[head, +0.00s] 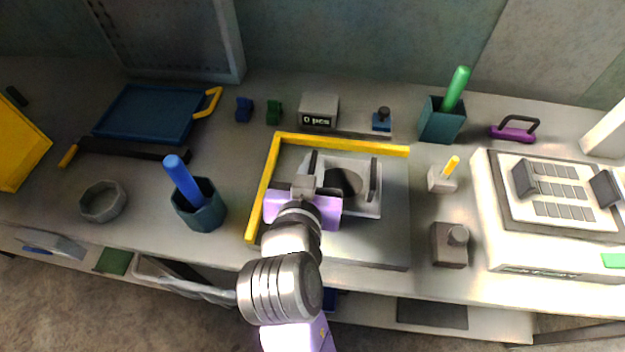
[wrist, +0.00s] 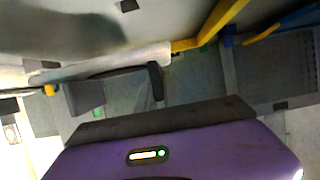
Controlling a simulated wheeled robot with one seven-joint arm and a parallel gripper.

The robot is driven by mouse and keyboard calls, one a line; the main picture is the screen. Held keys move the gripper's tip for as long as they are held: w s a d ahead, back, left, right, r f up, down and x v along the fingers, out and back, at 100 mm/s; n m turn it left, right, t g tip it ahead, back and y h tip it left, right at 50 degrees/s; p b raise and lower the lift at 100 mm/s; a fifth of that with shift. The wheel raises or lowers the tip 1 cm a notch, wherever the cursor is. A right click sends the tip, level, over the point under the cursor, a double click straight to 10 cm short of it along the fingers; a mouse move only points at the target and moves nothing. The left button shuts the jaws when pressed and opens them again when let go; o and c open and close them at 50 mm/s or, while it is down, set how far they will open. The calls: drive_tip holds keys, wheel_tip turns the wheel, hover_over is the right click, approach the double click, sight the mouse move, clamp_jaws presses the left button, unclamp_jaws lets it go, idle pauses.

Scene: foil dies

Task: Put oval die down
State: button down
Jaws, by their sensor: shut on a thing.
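The oval die (head: 360,205) is a pale grey plate with a dark oval in its middle. My gripper (head: 344,177) is shut on it, with one dark finger at each side. The die is over a grey square board (head: 380,245) edged by a yellow L-shaped fence (head: 340,143) at its back and left. I cannot tell whether the die touches the board. In the wrist view, a large pale surface with a dark curved patch fills the upper left, and my purple gripper body covers the bottom.
A teal cup with a blue-handled tool (head: 203,212) stands left of the board. A small yellow-handled block (head: 442,178) and a grey knobbed block (head: 450,244) stand close at its right. A white machine (head: 485,235) is farther right. The board's front is bare.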

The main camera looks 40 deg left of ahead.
drive_tip(key=shift+f, duration=2.05)
drive_tip(key=shift+f, duration=0.2)
drive_tip(key=c, duration=1.5)
unclamp_jaws()
drive_tip(key=shift+r, duration=0.1)
drive_tip(key=v, duration=1.2)
